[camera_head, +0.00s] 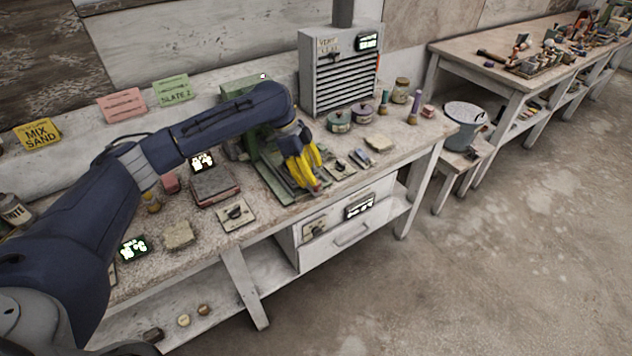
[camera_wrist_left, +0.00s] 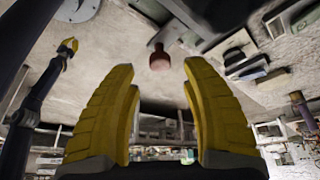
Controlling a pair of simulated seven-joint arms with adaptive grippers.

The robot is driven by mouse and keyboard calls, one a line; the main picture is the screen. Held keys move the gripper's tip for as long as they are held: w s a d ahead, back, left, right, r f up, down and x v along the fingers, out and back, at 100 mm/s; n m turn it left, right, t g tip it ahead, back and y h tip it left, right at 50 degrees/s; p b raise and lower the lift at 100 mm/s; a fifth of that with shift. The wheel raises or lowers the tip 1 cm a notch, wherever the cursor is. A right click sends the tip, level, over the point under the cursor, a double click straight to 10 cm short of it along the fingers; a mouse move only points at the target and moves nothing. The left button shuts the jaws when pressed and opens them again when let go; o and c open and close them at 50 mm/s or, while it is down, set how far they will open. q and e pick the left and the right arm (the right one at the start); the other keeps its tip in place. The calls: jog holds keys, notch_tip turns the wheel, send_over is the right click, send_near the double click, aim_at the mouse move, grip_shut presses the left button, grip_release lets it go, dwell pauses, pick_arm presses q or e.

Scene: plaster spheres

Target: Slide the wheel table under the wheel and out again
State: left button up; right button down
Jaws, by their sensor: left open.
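A green machine (camera_head: 243,85) stands on the near bench, mostly behind my left arm. Its green bed (camera_head: 270,178) reaches toward the bench front; I take this for the wheel table. The wheel cannot be made out and may be hidden behind the arm. My left gripper (camera_head: 306,182) points down over the front of the bed. In the left wrist view its yellow fingers (camera_wrist_left: 160,75) are apart with nothing between them. A dark red knob (camera_wrist_left: 159,58) on a grey part lies beyond the tips, apart from them. My right gripper (camera_wrist_left: 68,46) is small there.
A louvred grey box (camera_head: 340,85) stands behind the bed. Lidded pots (camera_head: 339,121) and a pale block (camera_head: 379,144) are to the right. A stack of slabs (camera_head: 213,186) and a switch plate (camera_head: 236,214) are to the left. A drawer (camera_head: 345,232) is below the bench.

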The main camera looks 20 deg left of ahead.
pick_arm(q)
jog(key=shift+x, duration=2.05)
grip_shut()
